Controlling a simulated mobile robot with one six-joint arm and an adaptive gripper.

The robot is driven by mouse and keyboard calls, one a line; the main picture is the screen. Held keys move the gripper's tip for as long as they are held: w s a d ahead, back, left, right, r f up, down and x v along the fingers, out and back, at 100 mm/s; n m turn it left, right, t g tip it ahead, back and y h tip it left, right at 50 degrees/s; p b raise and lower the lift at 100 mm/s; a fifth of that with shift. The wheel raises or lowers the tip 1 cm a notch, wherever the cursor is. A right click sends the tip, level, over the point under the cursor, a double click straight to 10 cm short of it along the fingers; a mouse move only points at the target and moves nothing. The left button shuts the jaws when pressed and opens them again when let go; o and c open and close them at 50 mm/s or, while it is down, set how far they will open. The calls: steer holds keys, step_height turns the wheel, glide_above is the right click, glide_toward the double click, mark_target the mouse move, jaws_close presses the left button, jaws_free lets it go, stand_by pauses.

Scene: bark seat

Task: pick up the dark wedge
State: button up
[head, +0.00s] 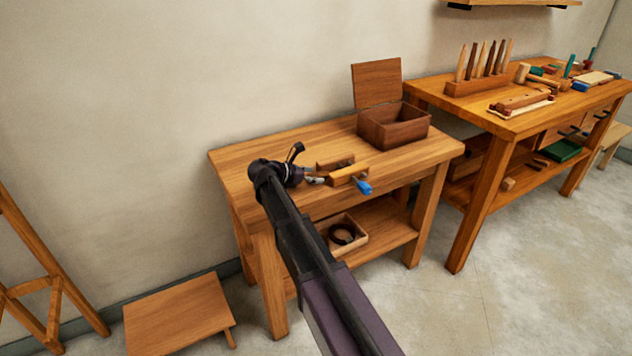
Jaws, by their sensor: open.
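My arm reaches over the small wooden bench (285,143), with my gripper (314,181) low over its top. The gripper is open, its fingertips beside the left side of a small wooden vise-like piece (347,177) with a blue handle (363,187). I cannot make out a dark wedge for certain. Any small thing between or just behind the fingertips is too small or hidden by my wrist.
An open-lidded wooden box (394,126) stands at the bench's back right. A tray (352,238) holding a dark ring sits on the shelf below. A larger bench (520,119) with a rack (476,87) of upright tools is right. A low stool (178,310) stands left.

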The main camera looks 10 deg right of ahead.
steer(key=shift+w+d+f, duration=0.15)
steer(key=shift+d+f, duration=0.05)
steer(key=shift+d, duration=0.25)
steer(key=c, duration=1)
